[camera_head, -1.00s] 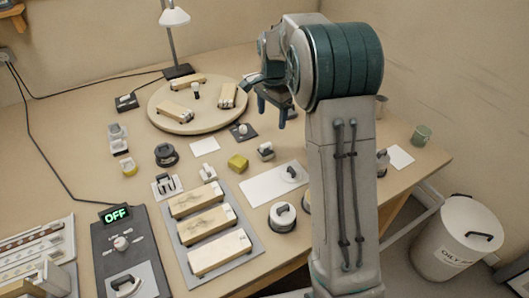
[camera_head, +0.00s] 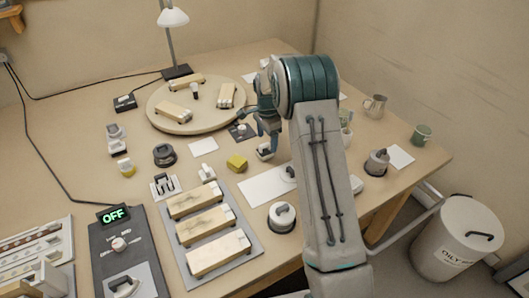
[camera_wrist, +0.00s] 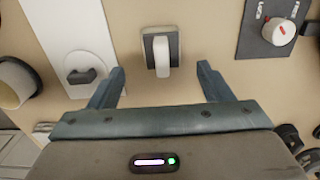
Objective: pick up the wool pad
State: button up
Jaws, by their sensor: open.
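A small block-like pad with a grey base and a pale upright grip (camera_wrist: 161,52), which looks like the wool pad, lies on the bench. In the head view it shows right of the yellow block, at the pad (camera_head: 265,151). My gripper (camera_wrist: 162,73) is open and empty. Its fingers point at the pad, one on each side in the wrist view, with the pad just beyond the fingertips. In the head view my gripper (camera_head: 268,138) hangs just above the pad; the gap is hard to judge.
A white sheet (camera_head: 262,187) with a round dark-handled piece (camera_wrist: 83,75) lies beside the pad. A dark plate with a knob (camera_wrist: 267,32) is on the other side.

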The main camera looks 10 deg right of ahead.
aim_at(265, 144)
jog(key=f, duration=0.5)
jog(key=shift+a, duration=0.4)
jog(key=c, duration=1)
jog(key=shift+c, duration=0.4)
jog(key=shift+r, duration=0.15)
jog(key=shift+r, duration=0.3)
jog(key=r, duration=0.2)
jog(key=d+r, duration=0.1)
jog(key=shift+s+r, duration=0.2)
jog(key=shift+r, duration=0.2)
jog(key=s+d+r, duration=0.6)
jog(key=d, duration=0.2)
jog(key=shift+s+d+r+b, duration=0.2)
jog(key=shift+s+d+b, duration=0.05)
jog(key=shift+b, duration=0.15)
